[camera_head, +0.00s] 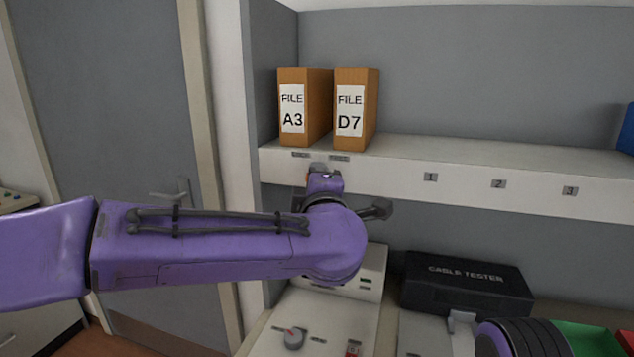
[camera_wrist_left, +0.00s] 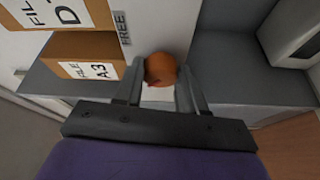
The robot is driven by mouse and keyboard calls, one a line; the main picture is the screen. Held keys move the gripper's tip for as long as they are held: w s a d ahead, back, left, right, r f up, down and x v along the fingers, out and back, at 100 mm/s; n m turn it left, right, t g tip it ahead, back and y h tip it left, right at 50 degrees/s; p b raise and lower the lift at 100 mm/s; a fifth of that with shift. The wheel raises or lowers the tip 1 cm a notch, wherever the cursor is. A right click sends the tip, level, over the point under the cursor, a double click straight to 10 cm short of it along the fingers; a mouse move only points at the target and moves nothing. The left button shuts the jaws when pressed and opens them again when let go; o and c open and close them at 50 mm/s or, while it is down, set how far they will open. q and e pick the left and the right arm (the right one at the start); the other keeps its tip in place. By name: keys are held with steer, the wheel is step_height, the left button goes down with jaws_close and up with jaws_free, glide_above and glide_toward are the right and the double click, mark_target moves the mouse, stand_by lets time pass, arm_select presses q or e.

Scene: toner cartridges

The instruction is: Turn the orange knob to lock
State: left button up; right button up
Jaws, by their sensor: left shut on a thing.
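The round orange knob (camera_wrist_left: 160,70) shows in the left wrist view, between the two fingers of my left gripper (camera_wrist_left: 160,80). The gripper is shut on it. A white strip with a FREE label (camera_wrist_left: 122,28) lies just beyond the knob. In the head view, my left arm reaches across from the left and its wrist points up at the front edge of the shelf (camera_head: 400,168), below the files. The knob's turn angle cannot be made out.
Orange file boxes A3 (camera_head: 292,108) and D7 (camera_head: 350,108) stand on the shelf above my wrist. A grey door (camera_head: 110,130) is at the left.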

stand_by(0.4)
arm_select(q)
steer(key=o, duration=1.1)
steer(key=shift+c, duration=0.2)
steer(key=s+b, duration=0.3)
steer(key=s, duration=0.7)
steer(key=shift+s+d+f+b, duration=0.2)
steer(key=shift+d+b, duration=0.15)
steer(key=shift+d, duration=0.05)
